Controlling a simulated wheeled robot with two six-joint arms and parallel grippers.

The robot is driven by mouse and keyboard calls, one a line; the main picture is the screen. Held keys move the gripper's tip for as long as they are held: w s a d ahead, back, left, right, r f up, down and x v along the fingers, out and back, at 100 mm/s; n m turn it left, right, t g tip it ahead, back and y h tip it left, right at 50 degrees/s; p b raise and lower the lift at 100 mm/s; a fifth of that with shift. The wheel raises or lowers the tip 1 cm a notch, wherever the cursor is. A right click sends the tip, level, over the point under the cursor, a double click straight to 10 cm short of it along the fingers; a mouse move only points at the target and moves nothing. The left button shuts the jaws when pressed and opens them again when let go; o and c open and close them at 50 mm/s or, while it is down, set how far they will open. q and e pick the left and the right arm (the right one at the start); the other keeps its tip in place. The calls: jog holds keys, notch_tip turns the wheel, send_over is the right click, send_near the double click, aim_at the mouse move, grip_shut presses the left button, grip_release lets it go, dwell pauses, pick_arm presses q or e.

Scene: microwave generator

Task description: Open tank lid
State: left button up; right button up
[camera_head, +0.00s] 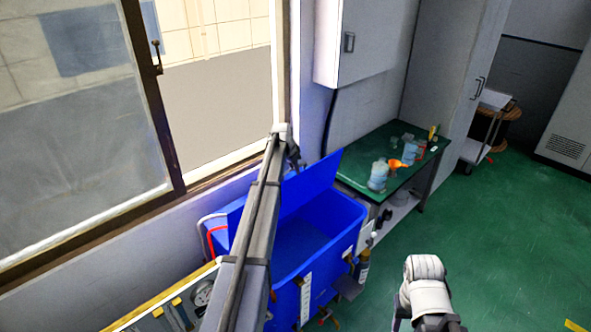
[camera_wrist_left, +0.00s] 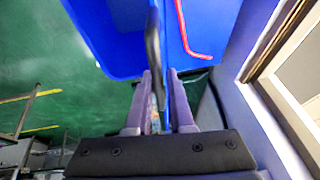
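The blue tank (camera_head: 350,215) stands below the window. Its blue lid (camera_head: 318,180) is raised and leans up and back, so the tank's inside shows in the head view. My left arm reaches across the tank from the bottom. My left gripper (camera_head: 295,158) is by the lid's upper edge. In the left wrist view its two fingers (camera_wrist_left: 158,100) are apart, with a thin blue edge and a dark bar seen between them. Contact with the lid is unclear. Part of my right arm shows at the lower right of the head view, but its fingertips do not.
A green table (camera_head: 350,172) with bottles and an orange funnel (camera_head: 397,164) stands right of the tank. A red hose (camera_head: 212,238) runs at the tank's left. A window frame (camera_head: 160,120) is behind on the left. Green floor (camera_head: 500,240) is open to the right.

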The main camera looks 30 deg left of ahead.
pick_arm(q)
jog(key=o, duration=0.3)
jog(key=shift+d, duration=0.1)
jog(key=shift+o, duration=0.2)
jog(key=p+v, duration=0.7)
jog(key=shift+r, duration=0.4)
jog(key=shift+s, duration=0.15)
